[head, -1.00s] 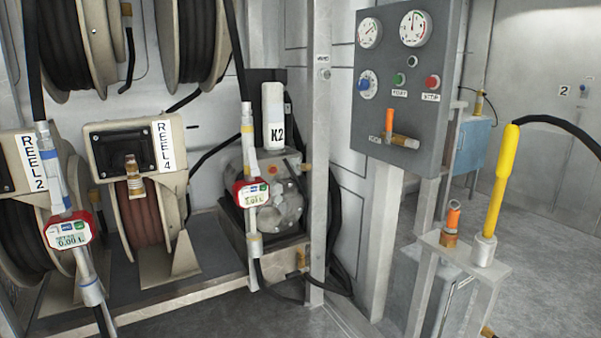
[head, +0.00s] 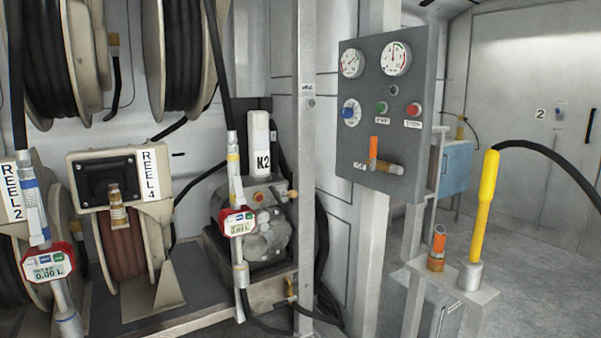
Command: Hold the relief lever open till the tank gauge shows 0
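A grey control panel (head: 366,193) on the right of the head view carries two round white gauges, a left gauge (head: 352,63) and a right gauge (head: 397,58). Their needles and figures are too small to read, and I cannot tell which is the tank gauge. An orange-handled lever (head: 374,147) stands upright low on the panel, beside a label I cannot read. Another small orange-topped fitting (head: 438,240) and a long, upright yellow handle (head: 485,205) stand on a light bracket at the lower right. I cannot tell which handle is the relief lever. My gripper is not in view.
The panel also has a blue knob (head: 350,112), a green button (head: 381,107) and a red button (head: 413,110). Hose reels, two red-bodied meters and a pump (head: 262,235) fill the left. A black hose arches at right. Grey floor (head: 540,270) is clear at right.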

